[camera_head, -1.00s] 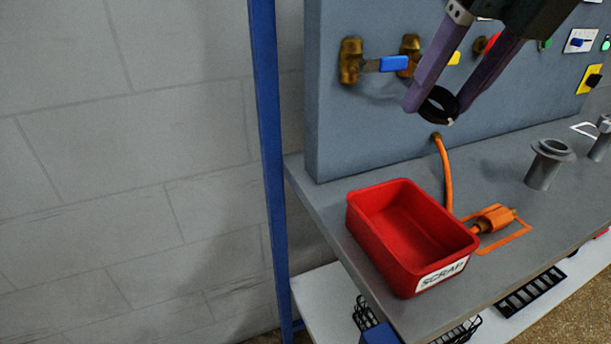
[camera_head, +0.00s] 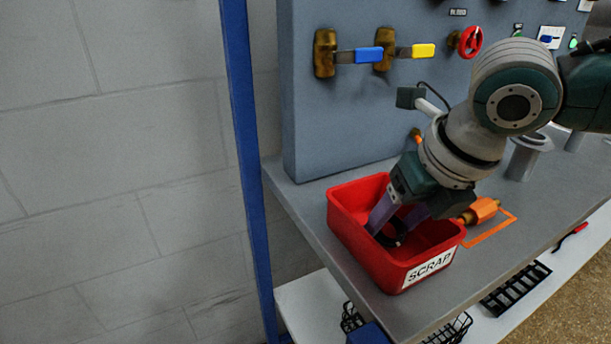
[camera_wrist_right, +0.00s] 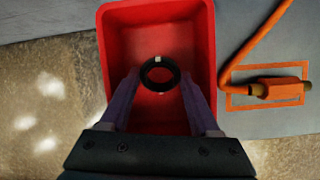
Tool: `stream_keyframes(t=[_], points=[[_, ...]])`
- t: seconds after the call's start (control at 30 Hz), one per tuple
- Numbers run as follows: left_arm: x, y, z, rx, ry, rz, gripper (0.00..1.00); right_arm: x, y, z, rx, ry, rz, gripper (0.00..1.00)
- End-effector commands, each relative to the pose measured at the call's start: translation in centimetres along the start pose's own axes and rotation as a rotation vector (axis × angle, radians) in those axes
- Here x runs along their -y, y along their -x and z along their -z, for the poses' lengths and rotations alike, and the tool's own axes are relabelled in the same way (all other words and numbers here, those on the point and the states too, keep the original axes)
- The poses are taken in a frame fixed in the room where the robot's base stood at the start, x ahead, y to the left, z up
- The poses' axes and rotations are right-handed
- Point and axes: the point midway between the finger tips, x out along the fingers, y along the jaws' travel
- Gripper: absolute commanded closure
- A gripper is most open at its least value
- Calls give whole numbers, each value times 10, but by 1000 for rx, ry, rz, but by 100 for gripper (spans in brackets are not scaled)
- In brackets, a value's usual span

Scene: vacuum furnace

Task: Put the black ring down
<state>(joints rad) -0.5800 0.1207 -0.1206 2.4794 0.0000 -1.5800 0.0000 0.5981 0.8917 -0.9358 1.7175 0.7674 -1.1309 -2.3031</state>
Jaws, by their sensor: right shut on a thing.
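The black ring (camera_head: 394,236) is between the purple fingers of my right gripper (camera_head: 392,228), down inside the red scrap bin. In the right wrist view the black ring (camera_wrist_right: 160,73) shows a small light mark on its upper edge, with the fingertips (camera_wrist_right: 160,78) on either side of it. The right gripper is shut on the ring and points down into the bin. The red bin (camera_head: 354,232) carries a SCRAP label and also shows in the right wrist view (camera_wrist_right: 202,40). Whether the ring touches the bin's floor I cannot tell. My left gripper is not in view.
An orange tool (camera_head: 481,209) lies in an orange outline right of the bin. A grey flanged post (camera_head: 524,158) stands behind it. The panel has valves with blue (camera_head: 366,55) and yellow (camera_head: 424,50) handles. A blue upright (camera_head: 246,150) stands left.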

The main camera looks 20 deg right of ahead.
Motion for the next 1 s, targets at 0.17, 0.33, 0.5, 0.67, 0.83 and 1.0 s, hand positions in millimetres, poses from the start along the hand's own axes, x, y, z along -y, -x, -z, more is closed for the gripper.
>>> stream_keyframes(t=[0.17, 0.33, 0.5, 0.67, 0.83, 1.0], points=[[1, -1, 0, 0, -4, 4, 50, 1, -5, 2, 2, 0, 0, 89], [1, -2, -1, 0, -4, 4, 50, 1, -7, 2, 1, 0, 0, 89], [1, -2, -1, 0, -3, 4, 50, 1, -8, 3, 1, 0, 0, 26], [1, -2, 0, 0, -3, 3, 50, 1, -8, 3, 1, 0, 0, 25], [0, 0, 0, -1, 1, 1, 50, 0, -3, 1, 2, 0, 0, 25], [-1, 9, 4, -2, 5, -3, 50, 1, 25, 0, 4, 2, 0, 25]])
